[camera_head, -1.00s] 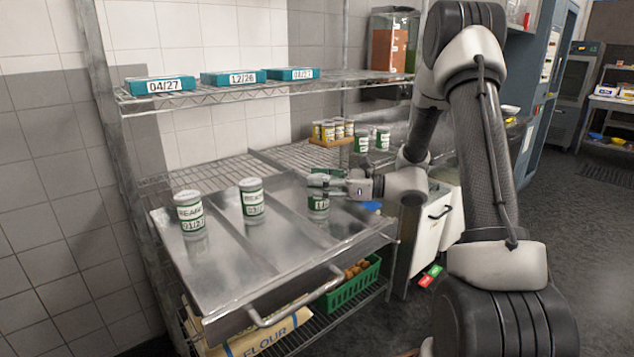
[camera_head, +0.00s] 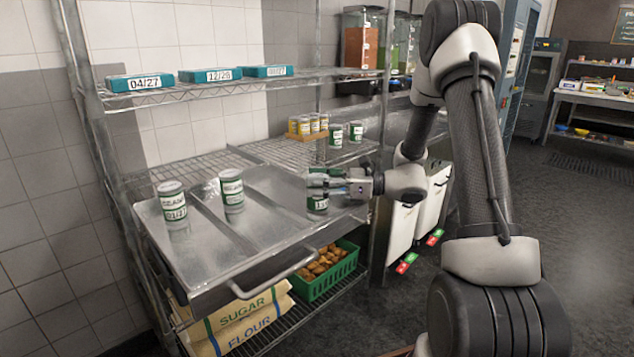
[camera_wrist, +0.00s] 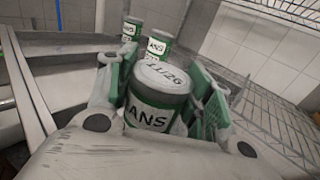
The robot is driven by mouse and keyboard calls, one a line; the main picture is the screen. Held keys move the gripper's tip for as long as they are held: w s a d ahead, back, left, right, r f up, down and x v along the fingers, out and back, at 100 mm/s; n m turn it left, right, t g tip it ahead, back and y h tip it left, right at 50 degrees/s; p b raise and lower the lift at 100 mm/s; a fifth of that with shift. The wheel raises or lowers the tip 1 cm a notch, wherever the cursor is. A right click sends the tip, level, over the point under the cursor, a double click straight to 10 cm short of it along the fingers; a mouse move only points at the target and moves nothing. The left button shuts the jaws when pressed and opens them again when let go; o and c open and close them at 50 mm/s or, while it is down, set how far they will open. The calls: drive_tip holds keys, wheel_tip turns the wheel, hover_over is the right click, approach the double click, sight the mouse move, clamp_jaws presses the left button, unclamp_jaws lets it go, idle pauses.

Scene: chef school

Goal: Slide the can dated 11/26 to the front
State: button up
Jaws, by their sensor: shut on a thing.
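My gripper (camera_head: 318,182) is shut on a can (camera_head: 318,204) with a green-and-white label, in the right lane of the metal tray (camera_head: 258,238). In the wrist view my gripper (camera_wrist: 155,92) has its green pads on both sides of this upright can (camera_wrist: 155,118). Its lid appears to read 11/26 and its label shows "ANS". A similar can marked 01/27 (camera_head: 172,207) stands in the left lane. Another can (camera_head: 232,192) stands in the middle lane; its date is too small to read. Two cans also show behind the held one in the wrist view.
Teal boxes (camera_head: 140,82) with date labels sit on the upper shelf. The tray handle (camera_head: 275,275) juts out in front. A green crate (camera_head: 330,275) and sacks (camera_head: 235,325) lie below.

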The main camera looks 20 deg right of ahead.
drive_tip(key=o, duration=1.3)
drive_tip(key=v, duration=1.2)
